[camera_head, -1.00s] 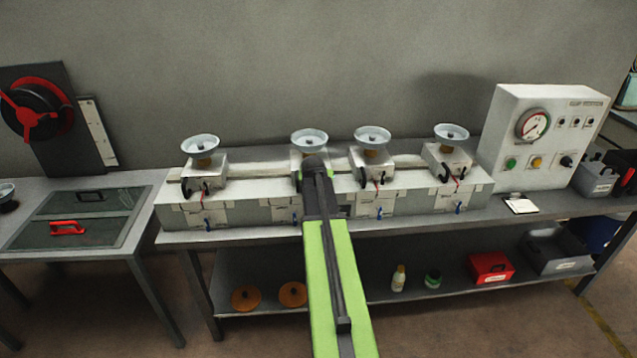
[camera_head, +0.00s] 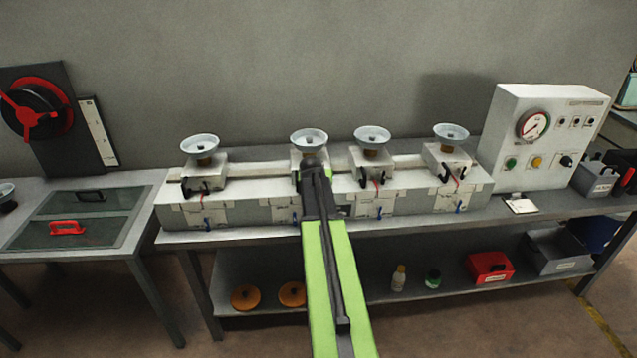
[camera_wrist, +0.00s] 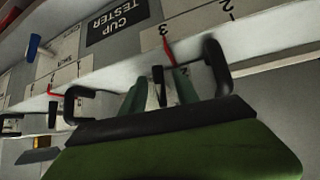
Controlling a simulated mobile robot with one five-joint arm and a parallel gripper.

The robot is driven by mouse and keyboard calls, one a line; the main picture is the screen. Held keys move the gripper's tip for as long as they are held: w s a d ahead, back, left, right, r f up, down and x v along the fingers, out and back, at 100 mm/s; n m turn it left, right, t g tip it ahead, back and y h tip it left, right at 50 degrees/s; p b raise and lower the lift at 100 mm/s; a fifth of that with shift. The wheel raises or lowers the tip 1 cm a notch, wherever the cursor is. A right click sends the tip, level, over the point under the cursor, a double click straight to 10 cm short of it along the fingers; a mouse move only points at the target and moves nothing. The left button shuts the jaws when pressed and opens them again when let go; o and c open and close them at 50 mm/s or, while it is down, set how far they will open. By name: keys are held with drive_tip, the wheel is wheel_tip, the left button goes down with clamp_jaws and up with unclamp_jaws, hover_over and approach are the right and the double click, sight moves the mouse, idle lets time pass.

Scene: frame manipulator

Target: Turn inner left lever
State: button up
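Several testers with silver cups stand in a row on a pale bench unit. The inner left tester (camera_head: 309,140) is second from the left. My gripper (camera_head: 313,168) is directly in front of it and hides its front and lever. In the wrist view, my gripper (camera_wrist: 157,90) reaches in among black U-shaped handles. One black handle (camera_wrist: 214,68) is close to its right, and another is to its left (camera_wrist: 75,98). A red lever (camera_wrist: 168,50) shows just beyond the green finger-like parts.
The outer left (camera_head: 200,145), inner right (camera_head: 372,137) and outer right (camera_head: 451,133) testers flank my gripper. A control box with a gauge (camera_head: 534,126) stands at the right. A side table (camera_head: 140,190) is at the left. The lower shelf (camera_head: 380,296) holds small items.

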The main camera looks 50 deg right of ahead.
drive_tip(key=p+v, duration=1.2)
drive_tip(key=v, duration=0.5)
drive_tip(key=shift+a, duration=0.15)
drive_tip(key=shift+r, duration=0.1)
